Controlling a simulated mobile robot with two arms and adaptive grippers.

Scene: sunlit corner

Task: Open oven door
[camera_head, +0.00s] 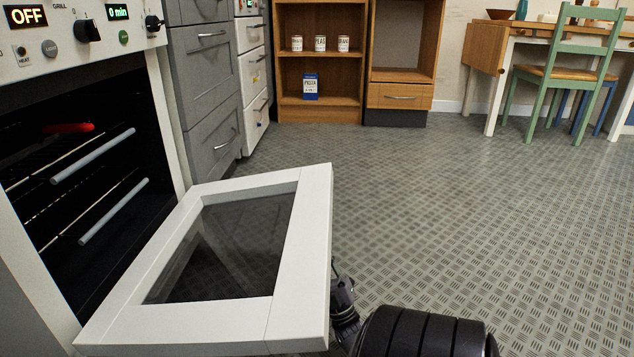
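The oven (80,60) stands at the left with its control panel on top. Its white door (300,260), with a dark glass pane, is swung down and out from the lower front, far open. It looks close to level, but I cannot tell its exact angle. The dark oven inside shows racks and a red item. My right gripper (343,297) is at the door's outer edge, on the right side. Its fingertips are partly hidden by the door, so I cannot tell if it is open or shut, or touching. My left gripper is not in view.
Grey drawers (208,90) and white drawers (252,70) stand beyond the oven. A wooden shelf (320,104) with jars and a blue box is at the back. A table (486,60) and green chair (548,80) are at the back right. The patterned floor (480,210) is clear.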

